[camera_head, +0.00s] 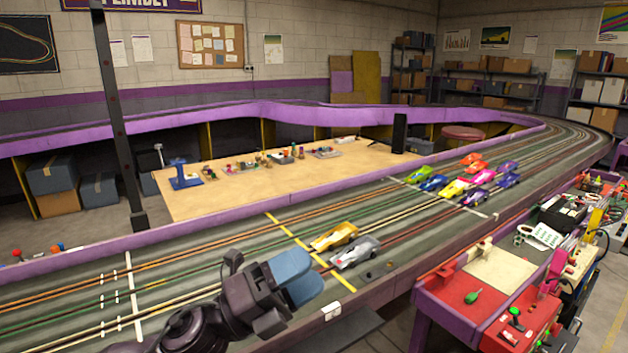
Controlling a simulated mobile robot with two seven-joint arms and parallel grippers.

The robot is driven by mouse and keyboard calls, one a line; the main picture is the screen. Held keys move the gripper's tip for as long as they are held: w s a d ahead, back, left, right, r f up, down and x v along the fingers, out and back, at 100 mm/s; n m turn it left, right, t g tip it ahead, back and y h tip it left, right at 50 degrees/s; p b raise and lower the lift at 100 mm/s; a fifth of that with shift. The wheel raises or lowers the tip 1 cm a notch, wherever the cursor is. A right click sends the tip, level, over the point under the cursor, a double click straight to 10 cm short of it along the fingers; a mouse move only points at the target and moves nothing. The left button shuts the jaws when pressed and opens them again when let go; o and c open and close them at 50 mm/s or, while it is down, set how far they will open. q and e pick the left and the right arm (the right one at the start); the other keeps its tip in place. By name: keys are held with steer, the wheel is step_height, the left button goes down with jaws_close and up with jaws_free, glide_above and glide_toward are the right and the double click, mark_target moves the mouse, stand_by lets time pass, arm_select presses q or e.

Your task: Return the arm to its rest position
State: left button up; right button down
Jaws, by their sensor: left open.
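My left arm comes in from the bottom left over the near side of the slot track (180,265). Its dark left gripper (298,278) has two blue fingers, which are open with nothing seen between them. A silver car (355,252) and a yellow car (335,236) stand side by side on the track just beyond the fingertips, by a yellow line. The gripper appears apart from both cars, though the exact gap is hard to judge. My right gripper is not in view.
Several coloured cars (457,187) stand farther along the track on the right. A red-topped workbench (450,285) with tools is at the lower right. A wooden table (300,180) stands inside the track loop. A dark post (118,130) rises at the left.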

arm_select(q)
steer(key=w+a+f+n+t+y, duration=0.1)
steer(key=a+f+n+t+y, duration=0.3)
steer(key=a+f+n+y, duration=0.7)
steer(key=w+a+f+n+t+y, duration=0.1)
steer(key=a+f+n+t+y, duration=0.55)
steer(key=n, duration=0.95)
steer(key=s+a+f+n+g+y, duration=0.1)
steer(key=s+a+f+n+g, duration=0.2)
steer(key=s+f, duration=0.7)
steer(key=s+a+f+n+g+y, duration=0.2)
steer(key=s+a+f+n+g, duration=0.2)
steer(key=s+f, duration=0.7)
steer(key=shift+s+a+p, duration=0.45)
steer(key=shift+s+a, duration=0.1)
steer(key=shift+s, duration=0.1)
